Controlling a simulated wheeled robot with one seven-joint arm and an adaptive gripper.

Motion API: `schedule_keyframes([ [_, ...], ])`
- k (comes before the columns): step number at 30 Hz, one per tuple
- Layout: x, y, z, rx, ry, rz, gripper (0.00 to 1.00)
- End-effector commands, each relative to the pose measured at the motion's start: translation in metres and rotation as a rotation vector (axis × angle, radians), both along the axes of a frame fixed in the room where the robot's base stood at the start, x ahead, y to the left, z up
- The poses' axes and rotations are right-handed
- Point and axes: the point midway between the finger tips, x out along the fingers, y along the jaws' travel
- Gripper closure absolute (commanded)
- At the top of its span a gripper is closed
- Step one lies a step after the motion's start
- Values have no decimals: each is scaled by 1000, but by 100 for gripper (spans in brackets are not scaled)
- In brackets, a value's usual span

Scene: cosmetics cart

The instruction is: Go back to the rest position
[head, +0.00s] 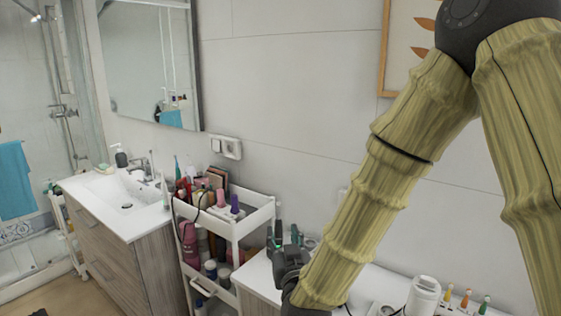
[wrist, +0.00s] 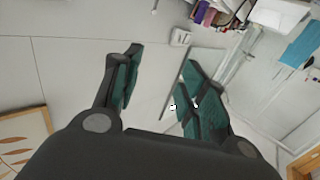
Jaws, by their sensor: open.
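My gripper (head: 286,236) is in the lower middle of the head view, its fingers pointing up, just right of the white cart (head: 240,222). In the wrist view my gripper (wrist: 162,78) has its two dark green-padded fingers spread apart. Only wall and mirror show between them, and nothing is held. My arm, with yellow-green bamboo-like links, comes down from the upper right of the head view and hides part of the counter. The wrist view appears upside down.
The cart holds several bottles and cosmetics, including a purple bottle (head: 234,204). A white counter (head: 258,272) lies below my gripper, with a white cylindrical item (head: 423,298) to the right. A sink (head: 124,194) and mirror (head: 146,60) stand left.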

Motion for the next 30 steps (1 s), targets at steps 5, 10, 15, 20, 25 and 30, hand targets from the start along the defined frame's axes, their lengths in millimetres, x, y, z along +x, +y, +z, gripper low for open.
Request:
schedule_keyframes([
  [5, -3, -18, -32, -6, 69, -11, 58],
  [10, -9, -31, -70, -10, 153, -14, 58],
  [15, -20, -41, -120, -17, 265, -9, 58],
  [20, -44, -60, -189, -24, 429, -10, 58],
  [25, -85, -85, -266, -33, 627, -17, 58],
  [30, -136, -111, -334, -43, 823, -31, 58],
])
